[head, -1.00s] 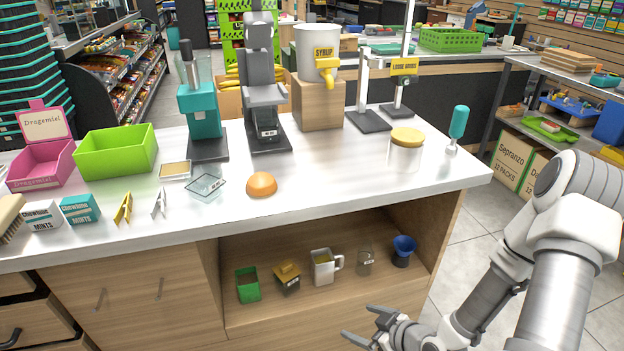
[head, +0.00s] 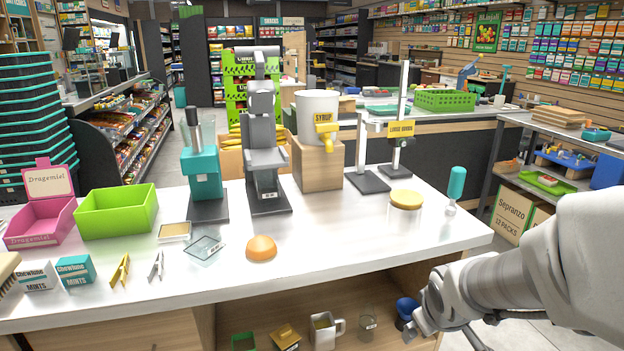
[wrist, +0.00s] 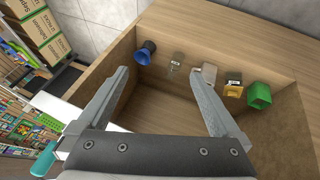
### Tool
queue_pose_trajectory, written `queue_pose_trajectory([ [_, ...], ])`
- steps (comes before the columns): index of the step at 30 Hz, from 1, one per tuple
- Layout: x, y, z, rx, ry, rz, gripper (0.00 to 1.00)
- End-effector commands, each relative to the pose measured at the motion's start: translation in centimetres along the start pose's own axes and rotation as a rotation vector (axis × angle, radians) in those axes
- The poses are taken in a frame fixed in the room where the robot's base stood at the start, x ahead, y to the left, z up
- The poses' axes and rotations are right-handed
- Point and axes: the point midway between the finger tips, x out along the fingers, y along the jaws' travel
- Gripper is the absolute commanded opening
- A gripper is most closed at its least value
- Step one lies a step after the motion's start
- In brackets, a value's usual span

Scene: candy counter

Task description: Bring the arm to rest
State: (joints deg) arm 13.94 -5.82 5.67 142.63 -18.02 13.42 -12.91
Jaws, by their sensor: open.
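My gripper (wrist: 160,75) is open in the wrist view, its two fingers spread wide with nothing between them. It faces the open shelf (wrist: 165,95) under the counter, apart from the items there. In the head view my arm reaches in from the right edge, and its end is low in front of the counter's right part, near the blue funnel (head: 405,307). The fingers are hard to make out there. The funnel also shows in the wrist view (wrist: 145,52), beyond the left fingertip.
On the white counter (head: 330,235) stand an orange dome (head: 261,248), a yellow-lidded jar (head: 406,200) and a teal-handled tool (head: 456,187). Floor is free right of the counter.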

Motion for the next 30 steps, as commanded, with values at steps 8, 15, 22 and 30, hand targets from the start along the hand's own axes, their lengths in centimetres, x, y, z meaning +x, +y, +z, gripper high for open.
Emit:
queue_pose_trajectory([
  [8,-9.0,-1.6,0.5,0.203,0.004,-0.009,1.0],
  [15,-15.0,-4.5,2.4,0.344,0.012,-0.09,1.0],
  [22,-20.1,-5.6,2.8,0.411,0.008,-0.159,1.0],
  [30,-25.4,-3.6,0.3,0.409,0.007,-0.157,1.0],
])
